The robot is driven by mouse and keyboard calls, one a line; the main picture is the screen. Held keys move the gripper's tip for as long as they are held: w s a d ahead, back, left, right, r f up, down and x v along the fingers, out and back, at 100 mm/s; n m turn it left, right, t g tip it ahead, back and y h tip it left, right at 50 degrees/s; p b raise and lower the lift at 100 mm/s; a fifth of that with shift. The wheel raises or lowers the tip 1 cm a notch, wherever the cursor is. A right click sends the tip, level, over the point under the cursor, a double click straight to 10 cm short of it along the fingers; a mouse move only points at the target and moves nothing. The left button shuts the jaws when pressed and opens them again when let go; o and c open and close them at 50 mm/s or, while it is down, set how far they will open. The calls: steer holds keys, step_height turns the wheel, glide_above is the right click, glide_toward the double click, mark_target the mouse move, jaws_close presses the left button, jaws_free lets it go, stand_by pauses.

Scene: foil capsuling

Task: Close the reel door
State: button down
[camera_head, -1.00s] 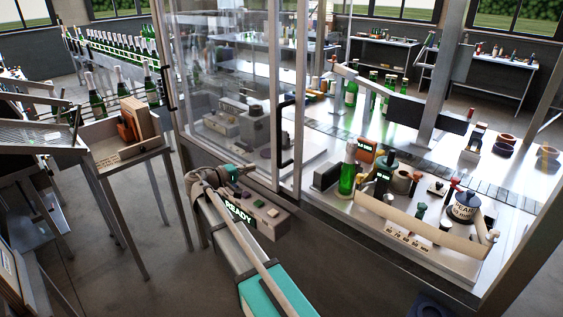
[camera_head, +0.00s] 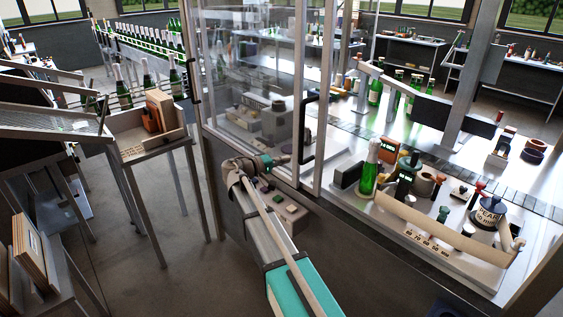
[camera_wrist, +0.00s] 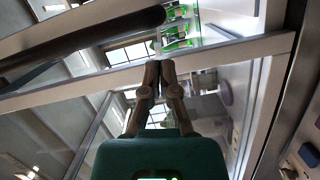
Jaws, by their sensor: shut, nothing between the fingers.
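A framed glass door (camera_head: 250,75) with a black vertical handle (camera_head: 307,130) stands on the front of the machine; I take it for the reel door. The bay to the right of its frame is uncovered. My gripper (camera_head: 287,159) is low in front of the glass, left of the handle's lower end. The black handle (camera_wrist: 105,35) crosses the upper left there. I cannot tell whether the fingertips touch the frame.
A control box (camera_head: 290,213) sits below the door near my arm. A wooden-box stand (camera_head: 150,145) is at left, with open floor between.

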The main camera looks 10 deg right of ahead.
mark_target(309, 154)
steer(key=x, duration=0.7)
steer(key=shift+d, duration=0.1)
stand_by(0.4)
